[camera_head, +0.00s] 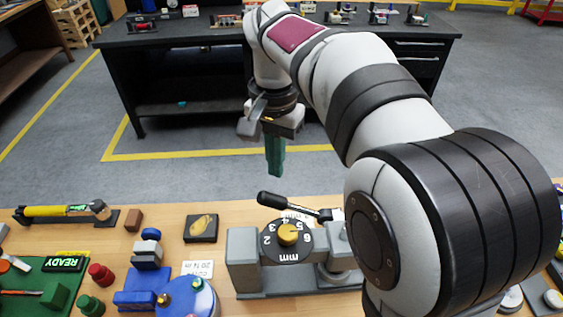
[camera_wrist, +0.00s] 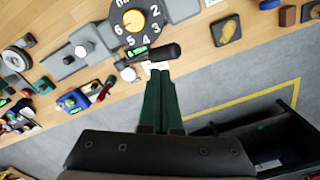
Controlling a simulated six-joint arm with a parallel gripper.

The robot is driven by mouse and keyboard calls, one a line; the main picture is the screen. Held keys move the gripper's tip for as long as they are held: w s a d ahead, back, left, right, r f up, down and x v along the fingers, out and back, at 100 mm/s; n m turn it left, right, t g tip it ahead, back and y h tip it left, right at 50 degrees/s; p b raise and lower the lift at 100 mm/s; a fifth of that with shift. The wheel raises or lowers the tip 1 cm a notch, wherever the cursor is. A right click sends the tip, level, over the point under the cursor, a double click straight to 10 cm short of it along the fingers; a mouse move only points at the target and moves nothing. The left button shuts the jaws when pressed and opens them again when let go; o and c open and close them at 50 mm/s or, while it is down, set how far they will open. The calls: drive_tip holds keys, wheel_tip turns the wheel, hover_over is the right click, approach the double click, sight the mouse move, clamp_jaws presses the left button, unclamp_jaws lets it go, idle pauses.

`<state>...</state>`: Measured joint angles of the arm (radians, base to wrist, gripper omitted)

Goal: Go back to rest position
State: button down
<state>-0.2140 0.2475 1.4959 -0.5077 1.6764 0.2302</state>
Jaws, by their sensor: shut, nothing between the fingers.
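My gripper (camera_head: 275,172) has green fingers and points down, raised beyond the far edge of the wooden table. Its fingers lie together with nothing between them, as the wrist view (camera_wrist: 160,74) also shows. The valve actuator (camera_head: 243,262) is a grey body with a black numbered dial (camera_head: 286,240) and a yellow knob (camera_head: 288,233). Its black-handled lever (camera_head: 292,206) slants above the dial. The dial (camera_wrist: 137,18) and the lever's black grip (camera_wrist: 158,53) show in the wrist view, the grip near the fingertips in the picture. My gripper appears apart from the actuator.
A black workbench (camera_head: 180,70) stands behind, with grey floor between. On the table are a black plate with a yellow piece (camera_head: 201,228), a blue device (camera_head: 187,298), a torque wrench (camera_head: 64,212) and a brown block (camera_head: 134,220). My arm covers much of the right side.

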drive_tip(key=s+d+f, duration=0.1)
drive_tip(key=s+f, duration=0.1)
drive_tip(key=s, duration=0.6)
drive_tip(key=s+d+f+y, duration=0.1)
drive_tip(key=s+d+f, duration=0.1)
drive_tip(key=s, duration=0.6)
drive_tip(key=s+d+f, duration=0.1)
drive_tip(key=s+f, duration=0.3)
drive_tip(key=s, duration=0.4)
drive_tip(key=shift+s+d+y, duration=0.35)
drive_tip(key=shift+y, duration=0.05)
